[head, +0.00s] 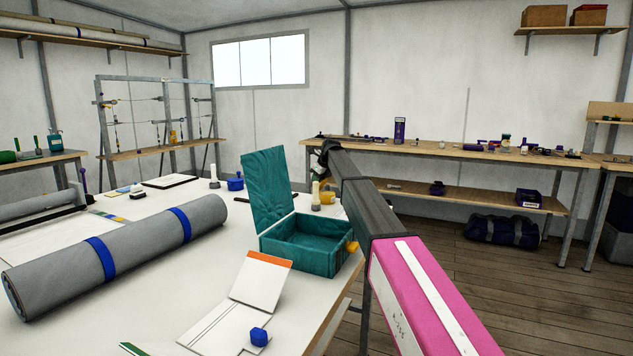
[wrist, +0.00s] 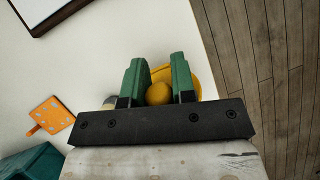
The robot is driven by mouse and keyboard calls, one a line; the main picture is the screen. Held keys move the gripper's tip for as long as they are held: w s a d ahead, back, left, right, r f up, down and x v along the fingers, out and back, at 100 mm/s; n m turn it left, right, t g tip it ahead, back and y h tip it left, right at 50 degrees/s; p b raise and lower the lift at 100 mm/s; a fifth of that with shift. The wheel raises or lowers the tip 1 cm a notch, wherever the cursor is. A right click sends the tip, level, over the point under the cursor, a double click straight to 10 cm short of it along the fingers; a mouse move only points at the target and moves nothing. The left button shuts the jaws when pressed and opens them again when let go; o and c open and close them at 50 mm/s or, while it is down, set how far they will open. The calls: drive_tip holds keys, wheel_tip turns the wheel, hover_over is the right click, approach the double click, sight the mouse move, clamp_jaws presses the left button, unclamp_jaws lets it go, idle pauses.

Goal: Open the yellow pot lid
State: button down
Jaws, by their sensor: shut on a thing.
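The yellow pot (head: 327,197) stands near the table's far right edge in the head view, partly hidden behind my arm. In the wrist view its yellow lid (wrist: 190,78) shows behind my green fingers, with a round yellow knob (wrist: 158,94) between them. My gripper (wrist: 158,74) is shut on this knob, one finger on each side. The lid looks to be on the pot, but the wrist view does not show whether there is a gap under it. In the head view the fingers are hard to make out.
A teal box (head: 300,248) with its lid up stands nearer on the white table. A pale upright post (head: 316,195) is close beside the pot. A blue pot (head: 235,184) stands farther left. An orange tag (wrist: 48,115) lies nearby, and the table edge is close on the right.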

drive_tip(key=h, duration=0.1)
drive_tip(key=a+g+h, duration=0.1)
drive_tip(key=w+a+h, duration=0.1)
drive_tip(key=h, duration=0.1)
drive_tip(key=shift+a+f+g, duration=0.1)
drive_tip(key=shift+f+g, duration=0.2)
drive_tip(key=shift+f, duration=0.05)
drive_tip(key=shift+a+f+n+g+h, duration=0.2)
drive_tip(key=shift+a+f+g+h, duration=0.05)
drive_tip(key=shift+h, duration=0.4)
drive_tip(key=shift+a+f+n+g+h, duration=0.2)
drive_tip(key=shift+g+h, duration=0.05)
drive_tip(key=shift+h, duration=0.4)
drive_tip(key=shift+f, duration=0.1)
drive_tip(key=c, duration=1.2)
unclamp_jaws()
drive_tip(key=v, duration=1.1)
drive_tip(key=shift+a+f, duration=0.1)
drive_tip(key=shift+a, duration=0.1)
